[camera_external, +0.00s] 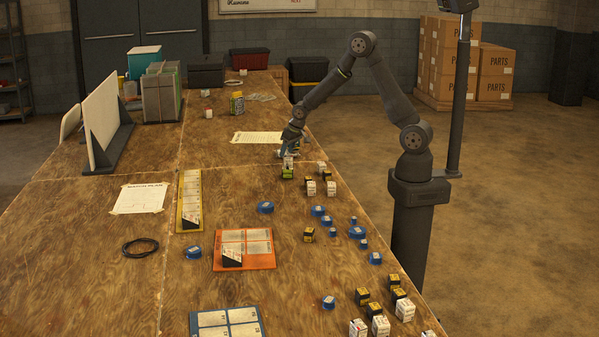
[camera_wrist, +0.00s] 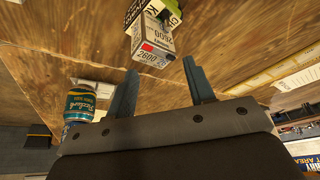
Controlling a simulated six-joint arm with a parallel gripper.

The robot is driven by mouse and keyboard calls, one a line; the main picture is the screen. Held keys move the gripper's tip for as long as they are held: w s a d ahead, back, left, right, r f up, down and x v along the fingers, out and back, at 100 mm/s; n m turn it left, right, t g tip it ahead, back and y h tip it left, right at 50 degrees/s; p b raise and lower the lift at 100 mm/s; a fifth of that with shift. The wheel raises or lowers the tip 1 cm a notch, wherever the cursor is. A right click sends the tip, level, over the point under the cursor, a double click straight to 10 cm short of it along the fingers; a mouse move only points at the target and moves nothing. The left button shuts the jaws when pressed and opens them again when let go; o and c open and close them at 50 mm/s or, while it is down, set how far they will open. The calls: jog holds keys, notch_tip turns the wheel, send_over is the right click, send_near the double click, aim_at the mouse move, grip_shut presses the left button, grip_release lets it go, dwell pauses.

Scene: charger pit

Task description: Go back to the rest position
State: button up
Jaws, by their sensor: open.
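My gripper (camera_external: 288,149) is low over the wooden workbench (camera_external: 120,245), near its right edge, with my arm bent and reaching down to it. In the wrist view my gripper (camera_wrist: 160,67) has its two blue-grey fingers spread apart with nothing between them. A white box (camera_wrist: 152,48) printed "2600-20" is just beyond the fingertips, with a black-and-green labelled box (camera_wrist: 148,12) beside it. In the outside view a small green-and-white box (camera_external: 288,168) is just below and in front of my gripper.
Several small boxes (camera_external: 331,188) and blue round items (camera_external: 265,207) are scattered along the bench's right side. An orange tray (camera_external: 262,261), a yellow tray (camera_external: 188,218) and a blue tray (camera_external: 205,321) lie flat. A pole (camera_external: 460,95) stands beside my arm. Air above the bench is open.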

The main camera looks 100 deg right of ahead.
jog(key=shift+x, duration=1.1)
jog(key=shift+s+a, duration=0.15)
